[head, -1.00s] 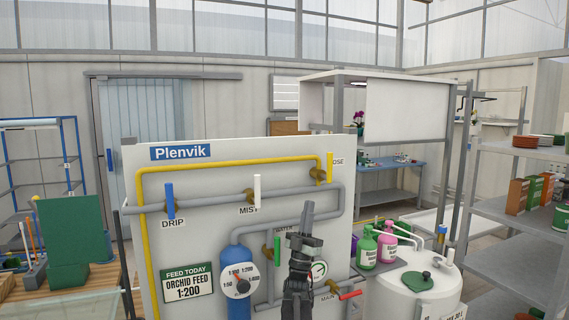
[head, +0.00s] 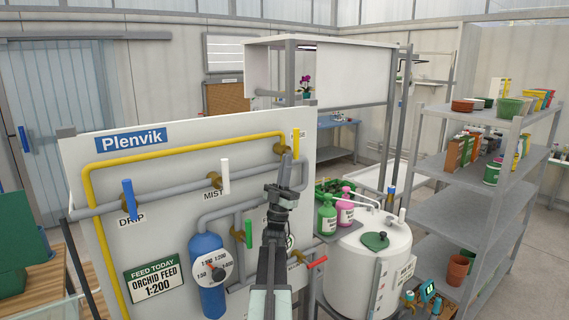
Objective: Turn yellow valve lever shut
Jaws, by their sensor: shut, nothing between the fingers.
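The yellow valve lever (head: 296,141) stands upright at the right end of the yellow pipe (head: 185,148) on the white Plenvik panel, by a brass valve body (head: 281,149). My gripper (head: 287,165) is shut and empty, pointing up just below the lever in the picture. It hides part of the panel and the lever's label. I cannot tell whether its tips touch the lever or only overlap it in view.
Blue (head: 129,200), white (head: 225,176) and green (head: 248,233) levers stand upright on the panel. A red lever (head: 317,262) sits low right. A white tank (head: 368,265) and bottles stand right of the panel, beside a grey shelf (head: 440,186).

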